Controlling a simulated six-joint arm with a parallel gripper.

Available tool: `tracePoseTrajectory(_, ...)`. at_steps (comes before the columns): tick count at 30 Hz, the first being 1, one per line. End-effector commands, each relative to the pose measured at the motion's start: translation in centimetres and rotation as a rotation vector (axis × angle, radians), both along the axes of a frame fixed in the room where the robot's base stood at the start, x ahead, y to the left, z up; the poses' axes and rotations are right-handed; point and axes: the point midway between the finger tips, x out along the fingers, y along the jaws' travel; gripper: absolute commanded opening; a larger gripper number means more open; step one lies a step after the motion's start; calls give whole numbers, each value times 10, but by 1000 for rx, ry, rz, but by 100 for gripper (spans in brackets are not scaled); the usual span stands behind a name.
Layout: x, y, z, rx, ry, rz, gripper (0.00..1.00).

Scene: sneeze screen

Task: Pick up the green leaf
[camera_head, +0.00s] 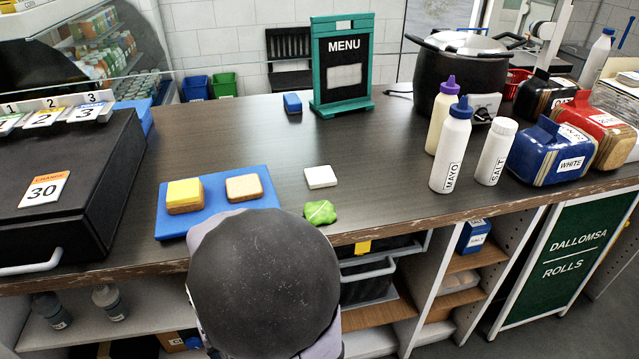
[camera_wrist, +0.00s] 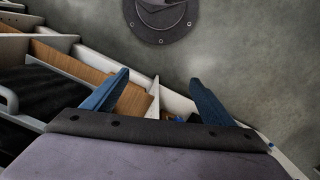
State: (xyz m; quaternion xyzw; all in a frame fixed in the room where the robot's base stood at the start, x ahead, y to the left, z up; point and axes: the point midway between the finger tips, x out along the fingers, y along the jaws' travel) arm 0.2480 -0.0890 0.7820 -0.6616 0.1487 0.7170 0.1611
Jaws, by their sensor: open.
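The green leaf (camera_head: 320,212) lies on the counter near its front edge, just right of the blue board (camera_head: 214,222). It is small and crumpled. In the head view my own arm covers the area left of and below the leaf, and my gripper's fingers are hidden there. In the wrist view my gripper (camera_wrist: 160,90) shows two blue fingers spread wide with nothing between them. It faces the floor and the shelves below the counter, and the leaf is not in that view.
A white slice (camera_head: 320,177) lies just behind the leaf. A yellow-topped bread slice (camera_head: 184,195) and a plain one (camera_head: 244,187) sit on the board. The mayo bottle (camera_head: 451,145) and salt shaker (camera_head: 496,152) stand to the right. The middle counter is clear.

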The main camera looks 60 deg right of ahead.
Motion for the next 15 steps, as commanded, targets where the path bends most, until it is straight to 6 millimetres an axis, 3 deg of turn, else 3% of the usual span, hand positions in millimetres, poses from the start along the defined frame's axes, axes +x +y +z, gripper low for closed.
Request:
tracePoseTrajectory(1, -5, -9, 29, 4, 9, -51, 78)
tracePoseTrajectory(15, -42, -79, 149, 60, 27, -495, 78)
